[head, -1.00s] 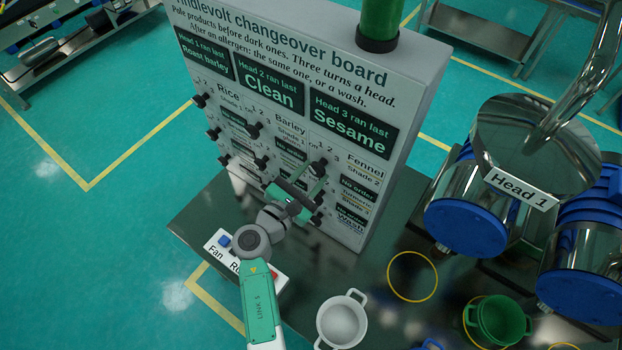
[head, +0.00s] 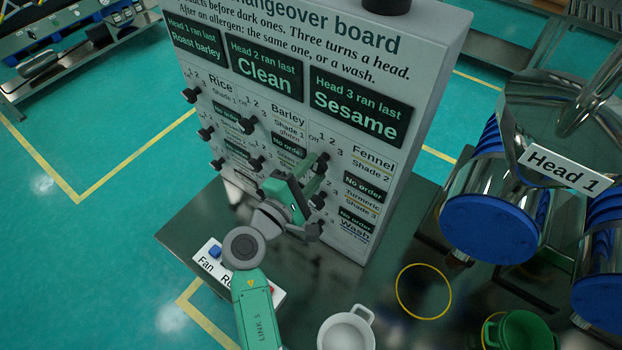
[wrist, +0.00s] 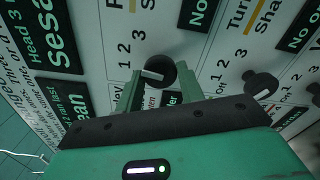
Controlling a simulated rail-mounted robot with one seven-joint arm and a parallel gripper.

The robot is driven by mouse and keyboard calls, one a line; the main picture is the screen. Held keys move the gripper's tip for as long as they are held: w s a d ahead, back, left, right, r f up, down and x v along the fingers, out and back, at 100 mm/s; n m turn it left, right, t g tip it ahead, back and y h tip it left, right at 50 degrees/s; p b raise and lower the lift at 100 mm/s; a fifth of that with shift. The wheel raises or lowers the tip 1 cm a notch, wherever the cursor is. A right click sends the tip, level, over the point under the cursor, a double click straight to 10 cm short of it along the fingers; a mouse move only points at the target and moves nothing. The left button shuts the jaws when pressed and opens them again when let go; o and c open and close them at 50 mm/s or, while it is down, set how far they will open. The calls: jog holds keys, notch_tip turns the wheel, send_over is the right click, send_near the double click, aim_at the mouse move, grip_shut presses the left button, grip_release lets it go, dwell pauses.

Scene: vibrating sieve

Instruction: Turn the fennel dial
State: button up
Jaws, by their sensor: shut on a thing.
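The fennel dial (head: 322,160) is a dark round knob left of the Fennel label on the grey changeover board (head: 290,60). In the wrist view the fennel dial (wrist: 160,70) has a pale pointer mark and stands beside the numbers 1, 2, 3. My gripper (head: 313,172) reaches the board from the front, with its green fingers on either side of this dial. My gripper (wrist: 158,80) is shut on the dial. The fingers hide part of the knob, and I cannot tell exactly which number the mark faces.
Another dial (wrist: 260,85) sits close beside in the Turmeric row. Rice (head: 190,95) and Barley (head: 247,125) dials are to the left. A white pot (head: 346,330), a green pot (head: 520,332) and the Head 1 machine (head: 490,225) stand to the right.

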jog(key=shift+m+b, duration=0.9)
jog(key=shift+m, duration=0.2)
jog(key=o, duration=1)
jog(key=shift+s+a, duration=0.1)
jog(key=v, duration=0.7)
jog(key=shift+s+a, duration=0.15)
jog(key=shift+s, duration=0.1)
